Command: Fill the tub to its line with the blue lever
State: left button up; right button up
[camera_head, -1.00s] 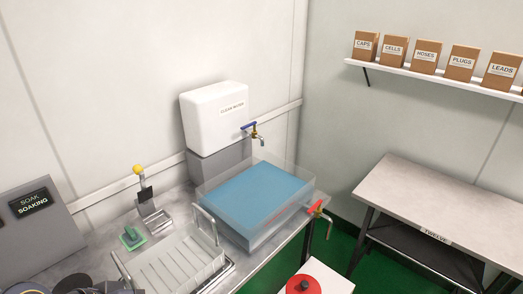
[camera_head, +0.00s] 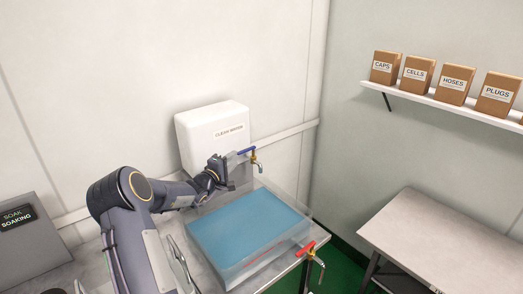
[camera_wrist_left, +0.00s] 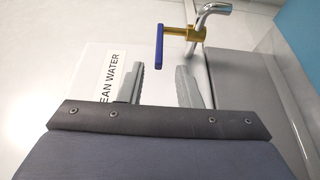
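The clear tub (camera_head: 300,208) holds blue water (camera_head: 245,226). A red line (camera_head: 262,261) shows low on its near wall; I cannot tell exactly how the water stands against it. The blue lever (camera_head: 247,149) sits on the brass tap (camera_head: 254,159) of the white clean water tank (camera_head: 208,140), above the tub. No stream shows. My left gripper (camera_head: 238,162) is just left of the lever. In the left wrist view its fingers (camera_wrist_left: 161,78) are apart and empty, and the blue lever (camera_wrist_left: 159,47) stands just beyond them, seemingly untouched. My right gripper is out of view.
A red-handled drain tap (camera_head: 306,249) is at the tub's near right corner. A grey soak box (camera_head: 30,245) stands at left. Labelled boxes (camera_head: 415,75) line the wall shelf. A bare side table (camera_head: 430,240) is at right.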

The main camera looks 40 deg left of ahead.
aim_at(239, 154)
pick_arm(q)
jog(key=w, duration=0.1)
jog(key=w+p, duration=0.1)
jog(key=w, duration=0.3)
jog(key=shift+w+a+r+p, duration=0.1)
jog(key=shift+w+a+p, duration=0.15)
jog(key=shift+p, duration=0.15)
jog(key=shift+w+a, duration=0.1)
jog(key=shift+w, duration=0.55)
jog(key=shift+c, duration=0.4)
grip_shut()
